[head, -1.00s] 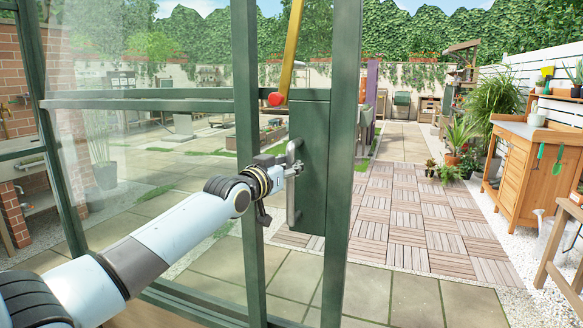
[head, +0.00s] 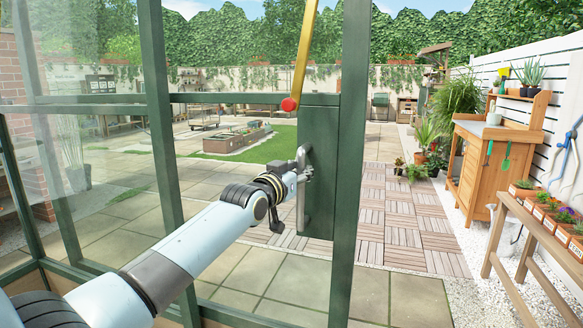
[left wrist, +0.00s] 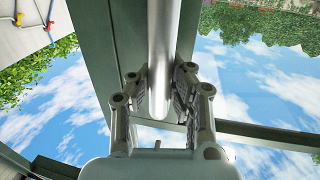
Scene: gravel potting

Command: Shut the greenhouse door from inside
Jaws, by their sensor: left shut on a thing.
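My left gripper (head: 303,172) is shut on this handle. In the left wrist view the handle (left wrist: 163,60) runs between the two fingers of my left gripper (left wrist: 168,95), with sky behind. My right gripper is not in view.
A yellow bar with a red end (head: 289,104) hangs down in front of the door top. Glass panes and a green post (head: 160,120) stand left. A wooden potting bench (head: 490,165) and a plant table (head: 530,225) stand right. Wood decking and paving lie clear beyond.

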